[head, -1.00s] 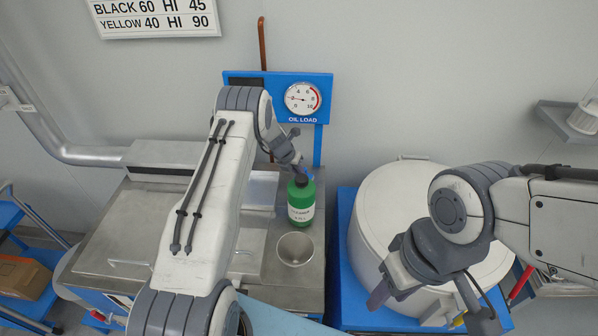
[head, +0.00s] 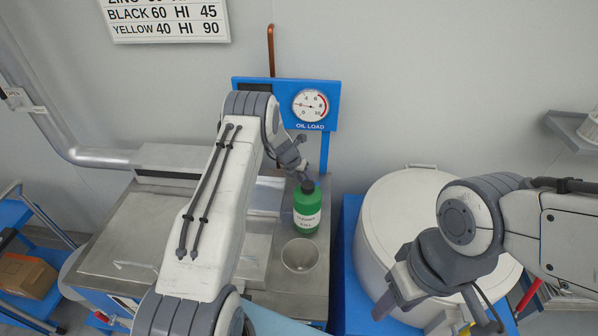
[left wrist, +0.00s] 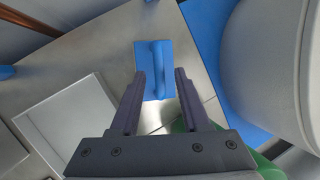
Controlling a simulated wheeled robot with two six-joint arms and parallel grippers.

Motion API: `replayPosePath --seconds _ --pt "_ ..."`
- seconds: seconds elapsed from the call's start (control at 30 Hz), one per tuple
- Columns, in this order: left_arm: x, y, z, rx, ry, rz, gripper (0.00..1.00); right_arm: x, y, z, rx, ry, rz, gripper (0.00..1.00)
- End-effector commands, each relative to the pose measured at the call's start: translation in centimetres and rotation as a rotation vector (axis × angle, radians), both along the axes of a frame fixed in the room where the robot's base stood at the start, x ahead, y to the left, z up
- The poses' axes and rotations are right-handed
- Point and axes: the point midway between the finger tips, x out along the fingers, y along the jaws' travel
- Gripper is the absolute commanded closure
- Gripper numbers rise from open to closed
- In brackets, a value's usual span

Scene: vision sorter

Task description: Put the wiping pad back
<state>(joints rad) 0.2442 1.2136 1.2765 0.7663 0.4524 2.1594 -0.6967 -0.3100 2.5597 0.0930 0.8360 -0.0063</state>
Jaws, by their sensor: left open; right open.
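The blue wiping pad (left wrist: 155,90), with a raised blue handle (left wrist: 158,66), lies on the steel bench top in the left wrist view. In the head view my left gripper (head: 298,165) is behind the green bottle, and the pad is mostly hidden there. My right gripper (head: 437,312) is open and empty in front of the white drum.
The green bottle (head: 307,212) and a metal cup (head: 300,256) stand on the steel bench (head: 262,268). The large white drum (head: 395,205) is to the right on a blue stand. An oil load gauge (head: 310,105) is behind the bench. A cardboard box (head: 25,275) sits at lower left.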

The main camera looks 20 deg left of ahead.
Motion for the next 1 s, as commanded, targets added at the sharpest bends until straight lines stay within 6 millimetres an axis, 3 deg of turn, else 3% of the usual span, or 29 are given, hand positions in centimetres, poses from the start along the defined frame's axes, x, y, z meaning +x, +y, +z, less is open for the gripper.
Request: replayPosePath --seconds 0.5,0.77,0.87,0.97,1.0 --pt "-3.4 2.2 8.6 0.002 -0.003 0.001 0.54 0.0 0.0 -2.9 -0.001 0.001 0.002 0.54" --pt "-4.1 2.4 10.0 0.001 0.001 -0.002 0.54 0.0 0.0 -3.1 0.0 0.0 0.002 0.54" --pt "-4.4 0.9 10.9 0.022 -0.009 -0.079 0.54 0.0 0.0 -3.0 0.0 0.0 0.002 0.54" --pt "-5.8 -3.6 13.3 0.09 -0.039 -0.333 0.54 0.0 0.0 -3.0 0.0 0.0 0.002 0.54" --pt "-6.9 -6.1 14.7 0.132 -0.06 -0.49 0.54 0.0 0.0 -3.0 0.0 0.0 0.002 0.54"
